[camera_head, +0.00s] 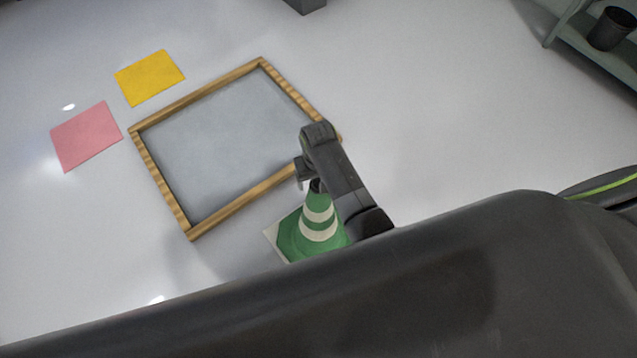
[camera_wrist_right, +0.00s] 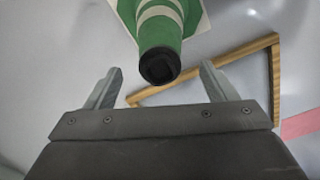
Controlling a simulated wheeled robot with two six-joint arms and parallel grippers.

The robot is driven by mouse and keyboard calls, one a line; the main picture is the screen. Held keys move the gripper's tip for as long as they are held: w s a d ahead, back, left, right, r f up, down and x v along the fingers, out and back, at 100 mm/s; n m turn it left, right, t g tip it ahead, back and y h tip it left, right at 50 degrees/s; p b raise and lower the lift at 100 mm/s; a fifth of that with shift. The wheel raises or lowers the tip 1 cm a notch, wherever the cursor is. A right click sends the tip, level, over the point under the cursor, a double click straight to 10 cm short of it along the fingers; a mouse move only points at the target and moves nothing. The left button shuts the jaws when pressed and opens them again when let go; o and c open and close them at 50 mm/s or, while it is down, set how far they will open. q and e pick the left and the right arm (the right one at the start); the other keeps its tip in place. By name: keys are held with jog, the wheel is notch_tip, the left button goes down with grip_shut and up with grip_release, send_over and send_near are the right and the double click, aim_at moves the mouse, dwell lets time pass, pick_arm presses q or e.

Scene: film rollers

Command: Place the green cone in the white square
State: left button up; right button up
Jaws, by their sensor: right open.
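A green cone (camera_head: 318,222) with white bands stands on a white square (camera_head: 272,234) in the head view, just below the wooden frame. Its base covers most of the square, and part of it is hidden by my body. In the right wrist view the cone (camera_wrist_right: 158,38) shows its dark tip, with a white square corner (camera_wrist_right: 203,22) beside its base. My right gripper (camera_head: 308,182) is at the top of the cone. In the right wrist view its fingers (camera_wrist_right: 160,85) are apart, with the cone's tip just beyond them and not gripped. My left gripper is not in view.
A wooden frame (camera_head: 155,180) with a grey inside lies on the floor. A yellow square (camera_head: 150,77) and a pink square (camera_head: 87,136) lie left of it. A shelf (camera_head: 565,30) with a dark bin (camera_head: 611,29) stands at the upper right. The right floor is clear.

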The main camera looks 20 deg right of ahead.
notch_tip(320, 180, up, 5)
jog(key=shift+r+p, duration=0.1)
jog(key=shift+p, duration=0.35)
jog(key=shift+r, duration=0.55)
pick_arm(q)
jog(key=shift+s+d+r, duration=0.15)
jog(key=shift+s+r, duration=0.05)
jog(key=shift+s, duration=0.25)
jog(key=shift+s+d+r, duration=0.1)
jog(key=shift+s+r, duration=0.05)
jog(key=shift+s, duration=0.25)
